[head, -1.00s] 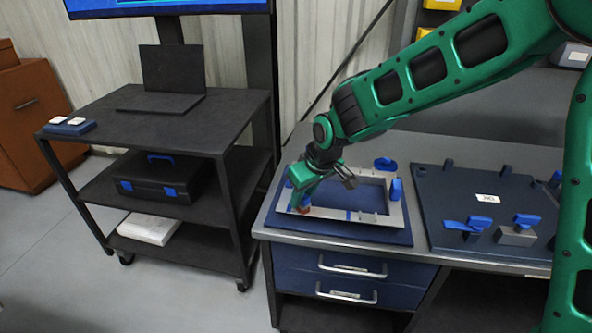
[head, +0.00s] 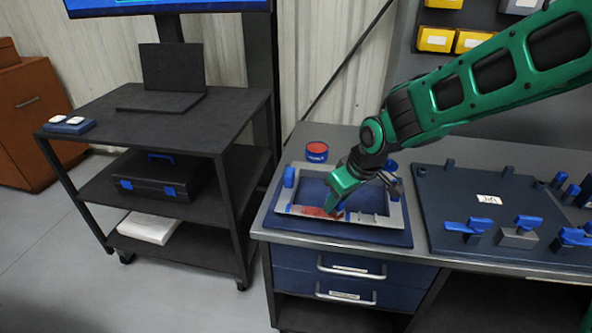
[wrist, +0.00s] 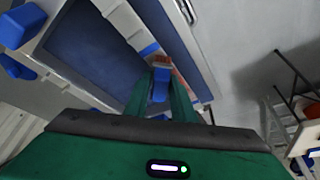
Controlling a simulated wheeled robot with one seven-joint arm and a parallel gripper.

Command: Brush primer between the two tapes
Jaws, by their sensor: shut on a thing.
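My gripper (head: 338,198) is shut on a brush; the brush's blue handle (wrist: 160,88) is between the fingers in the wrist view. The reddish bristles (wrist: 160,59) are down at the near side of a grey rectangular frame (head: 396,216). A red primer streak (head: 308,211) runs along that near side, left of the brush. A blue tape (head: 289,208) shows at the streak's left end. The right tape (head: 352,216) is partly hidden beside the gripper. In the wrist view, blue tape (wrist: 149,49) shows close to the bristles.
A blue can with red inside (head: 317,151) stands behind the frame. Blue clamps (head: 290,177) stand at the frame's sides. A dark board (head: 435,220) with blue-handled clamps lies to the right. A black cart (head: 130,125) stands to the left.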

